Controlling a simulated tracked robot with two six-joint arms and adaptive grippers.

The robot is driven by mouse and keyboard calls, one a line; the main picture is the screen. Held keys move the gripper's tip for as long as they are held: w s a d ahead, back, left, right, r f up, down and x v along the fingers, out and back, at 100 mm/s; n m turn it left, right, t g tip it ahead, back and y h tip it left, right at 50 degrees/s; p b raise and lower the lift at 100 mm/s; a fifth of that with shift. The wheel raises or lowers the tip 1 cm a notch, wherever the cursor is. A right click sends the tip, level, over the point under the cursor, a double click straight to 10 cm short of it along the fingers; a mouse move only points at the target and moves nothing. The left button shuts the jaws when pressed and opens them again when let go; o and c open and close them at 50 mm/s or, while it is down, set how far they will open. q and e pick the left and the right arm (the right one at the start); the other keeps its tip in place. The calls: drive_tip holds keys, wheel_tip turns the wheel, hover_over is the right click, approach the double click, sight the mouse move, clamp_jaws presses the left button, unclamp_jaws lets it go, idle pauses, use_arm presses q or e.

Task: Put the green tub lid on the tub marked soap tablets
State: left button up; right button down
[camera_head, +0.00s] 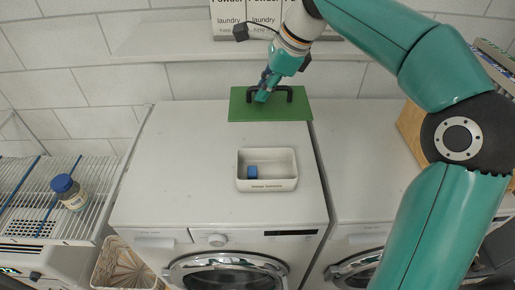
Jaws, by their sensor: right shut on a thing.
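The green tub lid (270,113) is a flat rectangle with a dark bar handle on top. It is at the back of the washing machine top, near the tiled wall. My right gripper (266,93) is shut on the lid's handle; whether the lid rests on the surface or hangs just above it, I cannot tell. The white tub (267,186) stands open nearer the front of the same machine, with small print on its front too small to read. One small blue block (252,172) lies inside it. My left gripper is not in view.
Laundry powder boxes (248,18) stand on a ledge (170,42) behind. A wire rack (90,215) at the left holds a blue-capped jar (70,192). A wicker basket (125,265) sits below. The left part of the machine top (180,160) is clear.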

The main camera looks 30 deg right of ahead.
wheel_tip(320, 180, down, 20)
drive_tip(key=b, duration=0.2)
idle(0.4)
drive_tip(key=shift+d, duration=0.1)
drive_tip(key=shift+f+b, duration=0.35)
drive_tip(key=c, duration=1.3)
unclamp_jaws()
drive_tip(key=shift+c, duration=0.2)
drive_tip(key=shift+o, duration=0.5)
